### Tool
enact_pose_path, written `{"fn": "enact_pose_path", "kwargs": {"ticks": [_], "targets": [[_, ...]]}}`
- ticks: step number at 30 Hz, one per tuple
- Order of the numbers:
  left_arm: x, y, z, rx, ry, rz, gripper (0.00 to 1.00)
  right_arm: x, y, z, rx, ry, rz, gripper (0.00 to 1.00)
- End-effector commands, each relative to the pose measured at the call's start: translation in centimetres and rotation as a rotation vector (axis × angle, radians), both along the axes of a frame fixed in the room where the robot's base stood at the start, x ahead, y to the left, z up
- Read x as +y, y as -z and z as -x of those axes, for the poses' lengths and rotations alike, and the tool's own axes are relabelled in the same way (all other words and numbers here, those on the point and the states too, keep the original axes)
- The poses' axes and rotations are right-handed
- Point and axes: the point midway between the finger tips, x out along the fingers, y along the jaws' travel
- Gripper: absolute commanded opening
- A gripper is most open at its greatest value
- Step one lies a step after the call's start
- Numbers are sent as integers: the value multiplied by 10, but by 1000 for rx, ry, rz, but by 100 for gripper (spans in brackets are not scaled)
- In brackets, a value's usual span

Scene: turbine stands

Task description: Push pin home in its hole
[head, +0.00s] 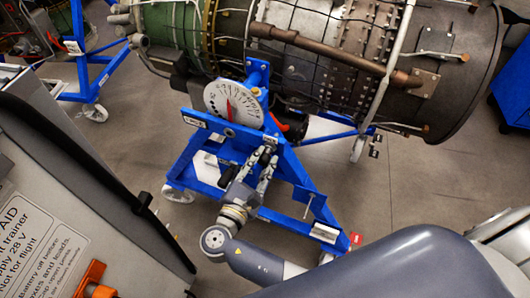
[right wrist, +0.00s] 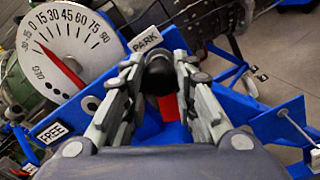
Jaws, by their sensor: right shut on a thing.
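My right gripper (head: 266,158) is at the blue stand's upper crossbar in the head view. In the right wrist view its two fingers (right wrist: 158,84) are closed around the black rounded knob of the pin (right wrist: 158,70). A red strip (right wrist: 168,106) shows between the fingers, below the knob. The knob is just below a PARK label (right wrist: 146,38) on the blue bar (right wrist: 120,62). The pin's shank and the hole behind it are hidden, so I cannot tell how deep it sits. Another round hole (right wrist: 91,103) is towards the FREE label (right wrist: 53,132). My left gripper is not in view.
A white dial (head: 235,104) with a red needle stands just above the bar. The turbine engine (head: 330,50) lies above and behind the stand (head: 293,165). A grey cabinet (head: 60,150) fills the left side. Clear floor (head: 410,180) lies to the right.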

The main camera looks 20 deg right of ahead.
Motion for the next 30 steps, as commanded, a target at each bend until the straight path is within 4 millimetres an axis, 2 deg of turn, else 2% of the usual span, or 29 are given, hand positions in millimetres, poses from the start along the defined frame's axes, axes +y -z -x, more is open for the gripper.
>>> {"fn": "enact_pose_path", "kwargs": {"ticks": [17, 30], "targets": [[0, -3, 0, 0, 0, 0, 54, 8, 0, 8, 0, -1, 0, 0], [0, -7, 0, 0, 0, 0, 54, 26, 0, 26, 2, -2, -1, 0]]}}
